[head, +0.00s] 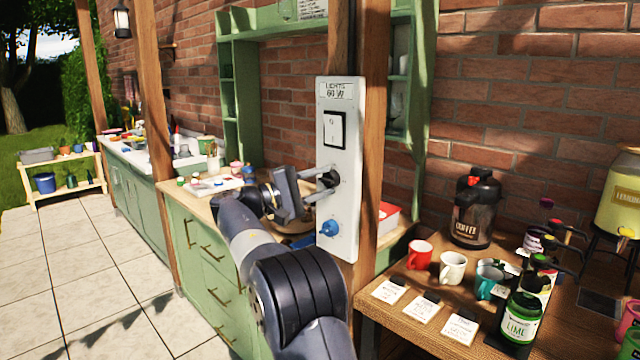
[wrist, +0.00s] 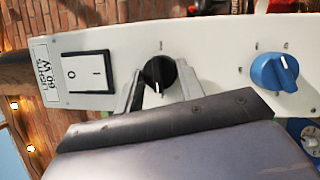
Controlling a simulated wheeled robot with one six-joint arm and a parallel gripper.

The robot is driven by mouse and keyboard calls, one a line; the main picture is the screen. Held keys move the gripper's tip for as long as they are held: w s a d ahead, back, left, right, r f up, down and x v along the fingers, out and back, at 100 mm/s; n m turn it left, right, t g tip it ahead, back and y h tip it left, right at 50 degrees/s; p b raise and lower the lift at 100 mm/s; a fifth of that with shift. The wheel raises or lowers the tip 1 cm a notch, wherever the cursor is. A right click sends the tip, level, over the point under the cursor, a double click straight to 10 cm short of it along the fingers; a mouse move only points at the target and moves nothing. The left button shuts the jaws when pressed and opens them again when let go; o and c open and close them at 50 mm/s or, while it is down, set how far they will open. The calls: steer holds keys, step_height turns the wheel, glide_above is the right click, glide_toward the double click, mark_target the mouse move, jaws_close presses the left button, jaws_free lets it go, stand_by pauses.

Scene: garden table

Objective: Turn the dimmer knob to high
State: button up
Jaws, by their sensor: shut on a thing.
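A white control panel (head: 346,110) labelled "LIGHTS 60 W" is fixed to a wooden post. It carries a rocker switch (head: 334,129) at the top, a black knob (head: 331,179) in the middle and a blue knob (head: 330,228) below. The black knob also shows in the wrist view (wrist: 158,73), with a white pointer line and small marks around it. My gripper (head: 318,188) reaches the panel from the left, with its fingers on either side of the black knob, shut on it. In the wrist view, the blue knob (wrist: 275,72) stands apart to the right. The marks are too small to read.
A wooden table (head: 400,312) at the right holds a coffee flask (head: 473,208), a red mug (head: 420,254), other mugs, cards and a lime bottle (head: 521,318). A green cabinet (head: 205,258) with a tray on top stands behind my arm. The paved floor at left is clear.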

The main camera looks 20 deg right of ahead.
steer(key=o, duration=1)
steer(key=a, duration=0.3)
steer(key=a+f, duration=0.1)
steer(key=a, duration=0.6)
steer(key=shift+w+a+f, duration=0.2)
steer(key=shift+a+f, duration=0.15)
steer(key=shift+a, duration=0.05)
steer(key=shift+d, duration=0.1)
steer(key=d, duration=0.3)
steer(key=d+r, duration=0.1)
steer(key=d, duration=0.6)
steer(key=shift+s+d+r, duration=0.2)
steer(key=shift+d+r, duration=0.1)
